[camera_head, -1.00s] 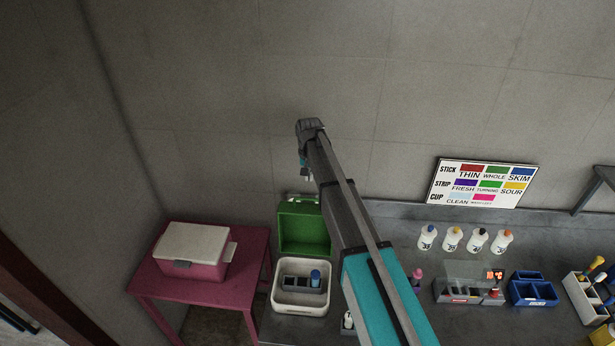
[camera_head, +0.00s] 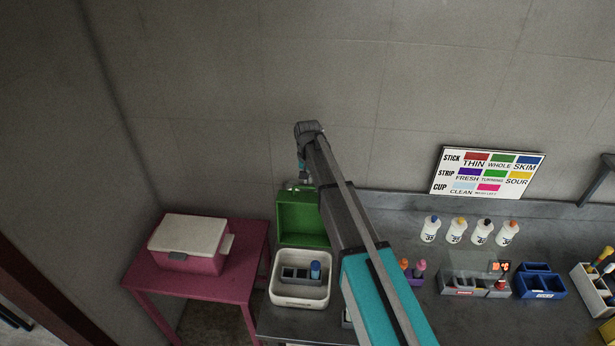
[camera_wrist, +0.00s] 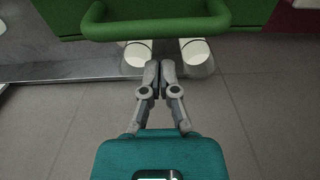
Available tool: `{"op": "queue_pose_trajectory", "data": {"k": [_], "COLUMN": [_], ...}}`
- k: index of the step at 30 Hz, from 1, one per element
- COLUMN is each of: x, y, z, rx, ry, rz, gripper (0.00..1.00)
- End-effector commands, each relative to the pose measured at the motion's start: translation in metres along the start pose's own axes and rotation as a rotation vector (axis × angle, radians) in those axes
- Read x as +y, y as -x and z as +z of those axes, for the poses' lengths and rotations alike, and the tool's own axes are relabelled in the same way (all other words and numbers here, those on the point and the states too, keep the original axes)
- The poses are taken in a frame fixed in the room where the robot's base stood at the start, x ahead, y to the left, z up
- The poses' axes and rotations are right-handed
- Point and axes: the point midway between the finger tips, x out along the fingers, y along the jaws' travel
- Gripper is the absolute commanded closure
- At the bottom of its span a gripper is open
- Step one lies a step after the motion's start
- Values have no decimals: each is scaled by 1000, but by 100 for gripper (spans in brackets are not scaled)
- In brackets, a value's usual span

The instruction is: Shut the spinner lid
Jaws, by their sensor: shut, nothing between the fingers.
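The spinner (camera_head: 275,293) is a white box on the bench with its green lid (camera_head: 300,222) standing open at the back. Inside it sits a grey rack (camera_head: 294,274) with a blue-topped item (camera_head: 315,270). My gripper (camera_head: 303,181) is at the top edge of the lid in the head view, partly hidden by my arm. In the wrist view my gripper (camera_wrist: 161,66) has its fingertips together, empty, just below a green handle bar (camera_wrist: 155,29) in the picture. I cannot tell whether they touch it.
A pink cooler with a white lid (camera_head: 190,236) stands on a pink table (camera_head: 205,285) to the left. On the bench to the right are several white bottles (camera_head: 455,231), a grey rack (camera_head: 465,284) and a blue bin (camera_head: 541,284). The wall rises behind.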

Motion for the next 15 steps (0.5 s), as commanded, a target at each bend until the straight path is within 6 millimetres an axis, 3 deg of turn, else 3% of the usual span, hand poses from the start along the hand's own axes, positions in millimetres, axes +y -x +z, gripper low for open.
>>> {"op": "queue_pose_trajectory", "data": {"k": [6, 15], "x": [0, -1], "y": [8, 8], "z": [19, 22], "rx": [0, 0], "ry": [1, 1], "rz": [0, 0], "gripper": [100, 100]}}
